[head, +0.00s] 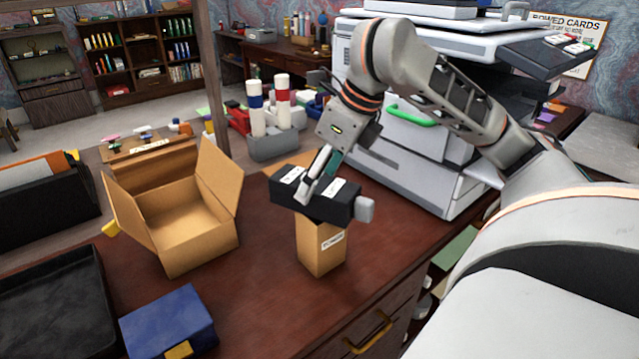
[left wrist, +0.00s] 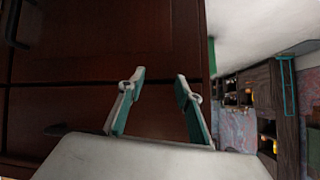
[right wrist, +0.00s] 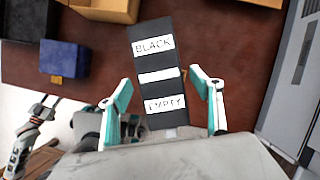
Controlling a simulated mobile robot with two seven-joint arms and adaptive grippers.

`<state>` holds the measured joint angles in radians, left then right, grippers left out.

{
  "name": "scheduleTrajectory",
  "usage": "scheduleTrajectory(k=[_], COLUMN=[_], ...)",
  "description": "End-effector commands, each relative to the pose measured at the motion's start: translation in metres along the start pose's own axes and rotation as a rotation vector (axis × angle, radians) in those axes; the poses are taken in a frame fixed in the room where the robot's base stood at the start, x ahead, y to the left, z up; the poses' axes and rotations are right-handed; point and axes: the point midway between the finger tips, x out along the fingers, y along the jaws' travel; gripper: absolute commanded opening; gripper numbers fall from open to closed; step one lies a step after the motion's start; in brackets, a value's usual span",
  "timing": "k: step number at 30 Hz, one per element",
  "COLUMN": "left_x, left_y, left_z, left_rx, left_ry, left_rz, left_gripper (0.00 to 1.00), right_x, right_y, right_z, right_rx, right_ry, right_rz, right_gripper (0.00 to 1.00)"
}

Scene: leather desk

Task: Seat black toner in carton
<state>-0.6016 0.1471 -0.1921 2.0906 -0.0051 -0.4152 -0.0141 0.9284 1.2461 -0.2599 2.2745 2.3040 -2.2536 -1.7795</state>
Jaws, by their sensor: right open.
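The black toner (head: 288,192) is a long dark block with white labels. It lies across the top of a small upright cardboard carton (head: 322,245) near the desk's front edge. In the right wrist view the toner (right wrist: 153,55) shows labels reading BLACK and EMPTY. My right gripper (head: 320,183) is over the toner from above. Its fingers (right wrist: 160,98) are apart on either side of the toner's near end. A larger cardboard carton (head: 190,222) stands open with raised flaps and looks empty. My left gripper (left wrist: 157,92) is open and empty in front of dark wood panels.
A blue box (head: 168,322) and a black tray (head: 60,305) lie at front left. A caddy (head: 275,145) with white bottles stands behind the cartons. A large printer (head: 420,150) stands behind my right arm. Desk between the open carton and blue box is clear.

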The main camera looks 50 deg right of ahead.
Motion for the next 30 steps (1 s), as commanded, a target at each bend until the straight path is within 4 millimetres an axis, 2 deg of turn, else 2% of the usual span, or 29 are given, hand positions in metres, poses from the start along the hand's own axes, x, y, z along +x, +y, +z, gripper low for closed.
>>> scheduleTrajectory(k=[1, 3, 9, 12, 18, 30], left_x=[-0.004, -0.007, -0.018, -0.021, -0.023, -0.022], left_y=[-0.005, -0.005, 0.001, 0.006, 0.011, 0.009], left_z=[-0.008, -0.007, -0.018, -0.020, -0.018, -0.017], left_rx=[0.001, -0.005, -0.033, -0.043, -0.053, -0.053], left_ry=[0.005, -0.003, 0.003, 0.000, -0.008, -0.008], left_rz=[-0.007, -0.006, 0.007, 0.016, 0.027, 0.023], left_gripper=[0.34, 0.34, 0.34, 0.34, 0.34, 0.34], right_x=[-0.024, -0.041, -0.079, -0.091, -0.101, -0.100], right_y=[-0.001, -0.001, 0.000, 0.000, 0.000, 0.000], right_z=[0.004, 0.004, 0.003, 0.002, 0.001, 0.000], right_rx=[0.001, 0.001, 0.001, 0.001, 0.000, 0.000], right_ry=[-0.015, -0.016, -0.011, -0.009, -0.002, -0.001], right_rz=[-0.008, -0.009, -0.005, -0.004, 0.000, 0.000], right_gripper=[0.65, 0.65, 0.65, 0.65, 0.65, 0.65])
